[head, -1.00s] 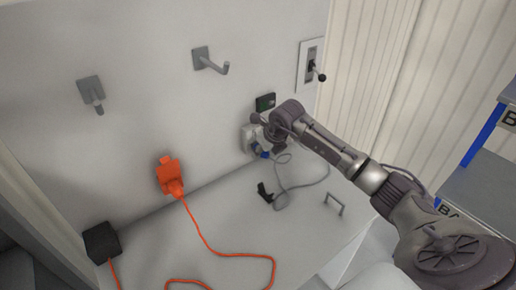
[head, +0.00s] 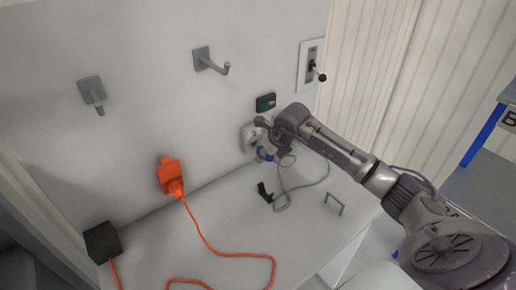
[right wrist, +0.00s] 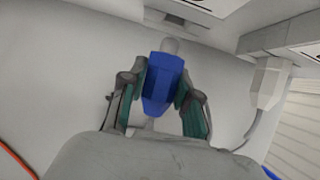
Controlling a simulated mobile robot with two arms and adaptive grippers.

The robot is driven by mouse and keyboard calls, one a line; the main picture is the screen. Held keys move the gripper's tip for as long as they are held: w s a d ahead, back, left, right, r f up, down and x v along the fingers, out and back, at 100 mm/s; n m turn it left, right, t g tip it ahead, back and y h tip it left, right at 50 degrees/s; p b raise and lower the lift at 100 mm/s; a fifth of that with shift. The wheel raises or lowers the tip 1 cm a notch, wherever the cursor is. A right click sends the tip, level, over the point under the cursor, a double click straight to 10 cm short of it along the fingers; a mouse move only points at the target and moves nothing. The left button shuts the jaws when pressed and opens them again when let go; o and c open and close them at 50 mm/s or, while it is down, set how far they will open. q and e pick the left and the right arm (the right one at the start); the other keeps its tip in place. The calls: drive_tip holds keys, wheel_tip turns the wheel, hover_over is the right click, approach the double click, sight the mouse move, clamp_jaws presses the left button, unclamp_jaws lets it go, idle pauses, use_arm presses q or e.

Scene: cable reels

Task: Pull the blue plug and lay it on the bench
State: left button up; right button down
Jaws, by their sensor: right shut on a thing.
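The blue plug (head: 265,154) is held in my right gripper (head: 268,147), close to the wall above the bench (head: 240,215). In the right wrist view the blue plug (right wrist: 162,85) sits between the two fingers of my right gripper (right wrist: 162,92), which are shut on its sides. Its pale round tip shows beyond the fingers and looks free of any socket. The pale socket box (head: 248,137) on the wall is partly hidden behind the gripper in the head view. My left gripper is not in view.
An orange plug (head: 170,175) sits on the wall with its orange cable running over the bench. A black clip-like piece (head: 265,192), a grey cable and a grey handle (head: 334,203) are on the bench. Hooks and a lever switch (head: 312,66) are on the wall above.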

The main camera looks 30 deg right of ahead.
drive_tip(key=shift+s, duration=0.7)
drive_tip(key=shift+s, duration=0.25)
idle(0.5)
drive_tip(key=shift+f, duration=0.1)
